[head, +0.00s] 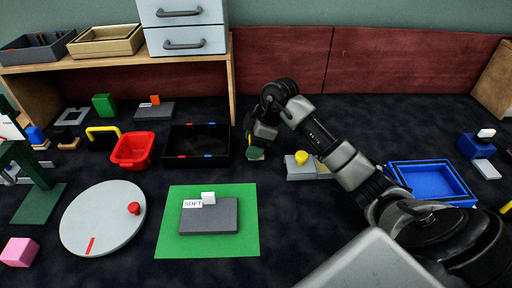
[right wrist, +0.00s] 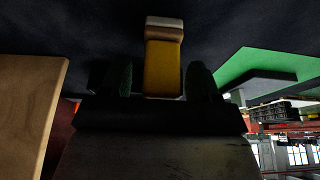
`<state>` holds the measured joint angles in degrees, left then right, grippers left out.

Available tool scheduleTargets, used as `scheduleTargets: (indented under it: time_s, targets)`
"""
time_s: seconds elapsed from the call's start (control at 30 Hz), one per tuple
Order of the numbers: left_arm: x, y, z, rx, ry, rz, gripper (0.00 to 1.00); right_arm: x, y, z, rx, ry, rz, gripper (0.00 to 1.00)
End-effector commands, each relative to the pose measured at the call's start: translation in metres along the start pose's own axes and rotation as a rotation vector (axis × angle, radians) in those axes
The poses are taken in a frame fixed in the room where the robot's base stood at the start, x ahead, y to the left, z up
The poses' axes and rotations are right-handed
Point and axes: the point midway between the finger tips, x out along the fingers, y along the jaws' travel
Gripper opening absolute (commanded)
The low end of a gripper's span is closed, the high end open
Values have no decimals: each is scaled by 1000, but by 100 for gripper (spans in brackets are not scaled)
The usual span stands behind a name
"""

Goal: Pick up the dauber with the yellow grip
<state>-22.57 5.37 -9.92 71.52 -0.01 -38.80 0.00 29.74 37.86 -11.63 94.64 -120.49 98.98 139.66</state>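My right gripper (head: 256,147) points down over the dark table near the middle of the head view. In the right wrist view a yellow grip with a pale tan end (right wrist: 163,68), which looks like the dauber, lies between the two dark green fingers. A thin dark gap seems to show beside it, so I cannot tell whether the fingers touch it. In the head view the gripper hides most of it; a small pale green patch shows under the fingers. My left gripper cannot be made out.
A grey block with a yellow knob (head: 302,158) stands just right of the gripper. A black tray (head: 170,150) lies to the left, a green mat (head: 180,245) in front and a blue tray (head: 463,197) to the right. A wooden shelf (head: 233,85) stands behind left.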

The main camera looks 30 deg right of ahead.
Motion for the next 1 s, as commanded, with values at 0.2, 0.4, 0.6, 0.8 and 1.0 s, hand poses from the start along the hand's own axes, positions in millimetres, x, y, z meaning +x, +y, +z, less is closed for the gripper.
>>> scheduleTargets:
  time_s: [0.2,0.4,0.6,0.8,1.0]
  targets:
    - [0,0,0,1,0,0,57,0,0,0,0,0,0,30]
    - [0,0,1,1,-1,0,57,-1,0,0,0,0,0,8]
    - [1,0,2,1,-4,0,57,-2,0,0,0,1,0,8]
    - [1,0,6,1,-7,0,57,-15,1,-6,-1,2,2,8]
    - [11,1,22,1,-18,2,57,-48,3,-10,4,-2,5,8]
